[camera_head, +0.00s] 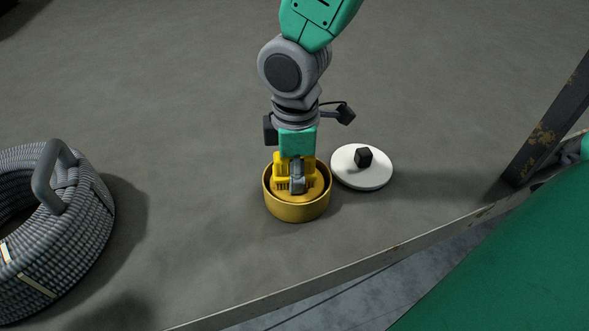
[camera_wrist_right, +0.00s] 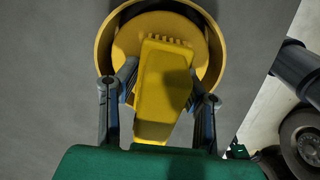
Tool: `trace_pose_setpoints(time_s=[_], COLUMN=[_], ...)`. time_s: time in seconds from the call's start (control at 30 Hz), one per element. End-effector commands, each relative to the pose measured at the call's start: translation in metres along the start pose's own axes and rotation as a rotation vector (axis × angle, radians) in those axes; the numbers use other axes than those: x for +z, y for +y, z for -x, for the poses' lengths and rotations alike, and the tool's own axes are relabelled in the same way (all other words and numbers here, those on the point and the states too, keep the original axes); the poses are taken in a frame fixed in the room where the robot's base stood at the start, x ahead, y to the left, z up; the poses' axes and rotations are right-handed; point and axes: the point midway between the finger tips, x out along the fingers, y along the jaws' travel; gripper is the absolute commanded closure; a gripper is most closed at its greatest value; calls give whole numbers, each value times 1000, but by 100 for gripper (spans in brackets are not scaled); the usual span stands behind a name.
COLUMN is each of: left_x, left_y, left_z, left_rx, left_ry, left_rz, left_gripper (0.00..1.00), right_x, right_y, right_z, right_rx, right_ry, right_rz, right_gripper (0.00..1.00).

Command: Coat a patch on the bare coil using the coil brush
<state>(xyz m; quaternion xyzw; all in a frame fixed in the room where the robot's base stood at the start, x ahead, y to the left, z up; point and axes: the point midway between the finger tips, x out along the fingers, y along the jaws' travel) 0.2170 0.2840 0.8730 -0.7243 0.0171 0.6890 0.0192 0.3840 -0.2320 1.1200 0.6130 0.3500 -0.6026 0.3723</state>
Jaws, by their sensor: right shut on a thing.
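The bare coil (camera_head: 62,235) is a grey ribbed hose coil with a grey handle and pale bands, at the left of the head view. My right gripper (camera_head: 297,186) points down over a round yellow tub (camera_head: 297,211). It is shut on the yellow coil brush (camera_head: 281,170), whose head is inside the tub. In the right wrist view the brush (camera_wrist_right: 162,85) sits between my two fingers (camera_wrist_right: 160,105), and the tub's rim (camera_wrist_right: 101,45) is around its far end. Contact with the tub's contents is hidden. My left gripper is not in view.
A white round lid (camera_head: 350,176) with a black knob lies just right of the tub. The grey surface has a raised front edge (camera_head: 330,268). A dark post (camera_head: 548,120) stands at the right. The floor between coil and tub is clear.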

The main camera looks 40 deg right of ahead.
Motion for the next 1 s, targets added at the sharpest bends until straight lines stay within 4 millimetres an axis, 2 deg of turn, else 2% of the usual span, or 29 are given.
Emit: trace_pose_setpoints(time_s=[1.0], left_x=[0], left_y=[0], left_z=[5], left_rx=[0], left_ry=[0], left_rz=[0], left_gripper=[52], right_x=[0], right_y=[0], right_z=[-2], right_rx=[-3], right_ry=[-1], right_rz=[0], right_gripper=[89])
